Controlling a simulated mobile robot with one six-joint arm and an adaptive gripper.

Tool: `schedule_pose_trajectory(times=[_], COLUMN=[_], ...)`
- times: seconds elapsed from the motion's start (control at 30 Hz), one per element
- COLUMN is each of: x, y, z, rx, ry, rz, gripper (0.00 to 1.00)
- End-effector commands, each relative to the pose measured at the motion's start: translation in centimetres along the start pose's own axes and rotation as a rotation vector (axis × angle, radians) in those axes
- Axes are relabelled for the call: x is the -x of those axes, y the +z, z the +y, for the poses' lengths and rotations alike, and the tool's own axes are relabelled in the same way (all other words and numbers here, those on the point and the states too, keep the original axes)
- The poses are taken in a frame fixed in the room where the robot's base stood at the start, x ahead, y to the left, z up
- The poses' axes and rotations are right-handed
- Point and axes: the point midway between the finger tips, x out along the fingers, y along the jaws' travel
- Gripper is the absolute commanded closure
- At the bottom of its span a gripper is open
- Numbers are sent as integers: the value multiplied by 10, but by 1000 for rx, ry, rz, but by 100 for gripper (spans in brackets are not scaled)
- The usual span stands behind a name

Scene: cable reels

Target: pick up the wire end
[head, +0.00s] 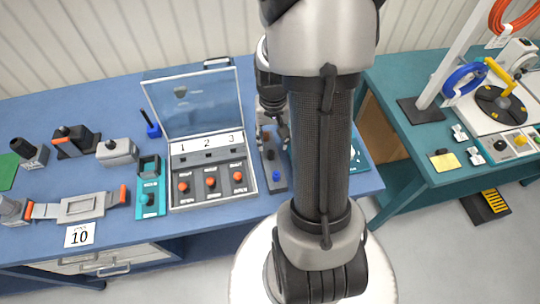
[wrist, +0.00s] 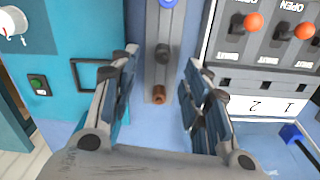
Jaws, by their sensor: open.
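My gripper (wrist: 161,68) is open and empty in the wrist view, its two fingers to either side of a narrow grey fixture. It shows in the head view as well (head: 272,125), partly behind my arm. The fixture (wrist: 164,34) carries a blue knob, a dark knob and a small copper-brown piece (wrist: 159,95) between the fingers. I cannot tell whether this piece is a wire end. In the head view the fixture (head: 269,160) stands right of the numbered switch box. A blue wire coil (head: 463,79) and an orange coil (head: 511,18) are at the right; no loose wire end is clear.
The switch box (head: 212,178) with its raised clear lid (head: 195,100) stands close left of the fixture. A teal device (wrist: 77,70) is beside the left finger in the wrist view. Several small devices crowd the blue bench (head: 115,95). A green bench (head: 405,135) stands at right.

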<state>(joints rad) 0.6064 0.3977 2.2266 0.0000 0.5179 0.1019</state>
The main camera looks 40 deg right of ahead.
Motion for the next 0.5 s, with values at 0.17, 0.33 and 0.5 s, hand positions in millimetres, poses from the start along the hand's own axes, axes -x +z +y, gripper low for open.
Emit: schedule_pose_trajectory(times=[0.17, 0.33, 0.5], x=[-13, -25, -52], y=[0, 0, 0], z=[0, -2, -4], rx=[0, 1, 2], ry=[0, 0, 0], rz=[0, -2, -3], gripper=[57, 57, 57])
